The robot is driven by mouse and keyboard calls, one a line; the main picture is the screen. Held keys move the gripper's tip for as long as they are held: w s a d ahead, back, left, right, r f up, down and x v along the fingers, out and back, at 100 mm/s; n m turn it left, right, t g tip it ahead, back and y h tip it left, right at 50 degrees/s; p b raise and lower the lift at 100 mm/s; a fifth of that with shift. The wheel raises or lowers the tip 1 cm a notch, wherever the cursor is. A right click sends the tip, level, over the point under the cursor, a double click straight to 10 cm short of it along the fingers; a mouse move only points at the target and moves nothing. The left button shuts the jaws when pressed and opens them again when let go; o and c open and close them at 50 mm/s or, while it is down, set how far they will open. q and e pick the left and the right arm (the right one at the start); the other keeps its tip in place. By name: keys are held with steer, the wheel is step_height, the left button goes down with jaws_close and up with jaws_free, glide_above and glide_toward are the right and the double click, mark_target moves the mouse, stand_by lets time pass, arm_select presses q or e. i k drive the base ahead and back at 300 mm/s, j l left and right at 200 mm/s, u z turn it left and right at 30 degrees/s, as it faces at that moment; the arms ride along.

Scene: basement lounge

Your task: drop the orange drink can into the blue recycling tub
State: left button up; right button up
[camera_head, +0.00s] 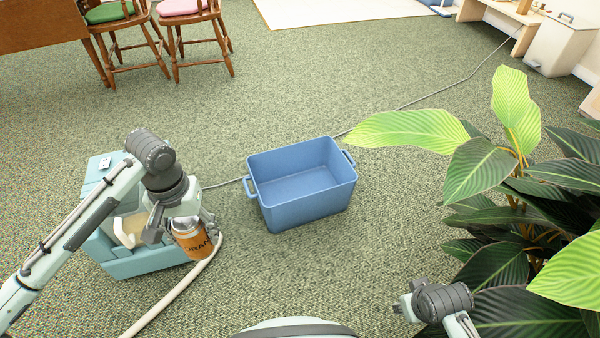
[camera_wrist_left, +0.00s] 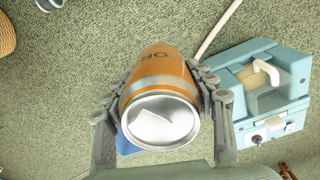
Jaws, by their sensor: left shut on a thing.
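The orange drink can (camera_head: 193,240) is held in my left gripper (camera_head: 180,226), to the left of the blue recycling tub (camera_head: 305,208). In the left wrist view the can (camera_wrist_left: 160,82) sits between the two fingers of the left gripper (camera_wrist_left: 162,105), its silver end toward the camera. The tub stands open on the carpet, and its inside looks empty. In the left wrist view a small blue patch shows behind the can. My right arm (camera_head: 440,302) shows at the bottom right; its fingers are not visible.
A teal machine (camera_head: 150,262) with a pale hose (camera_head: 185,284) stands behind the left gripper; it also shows in the wrist view (camera_wrist_left: 262,85). A large leafy plant (camera_head: 510,190) fills the right side. A thin cord (camera_head: 440,84) runs behind the tub. Carpet around the tub is mostly clear.

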mark_target(298, 194)
steer(key=i+l+u, duration=0.3)
steer(key=i+l, duration=0.45)
steer(key=l, duration=0.1)
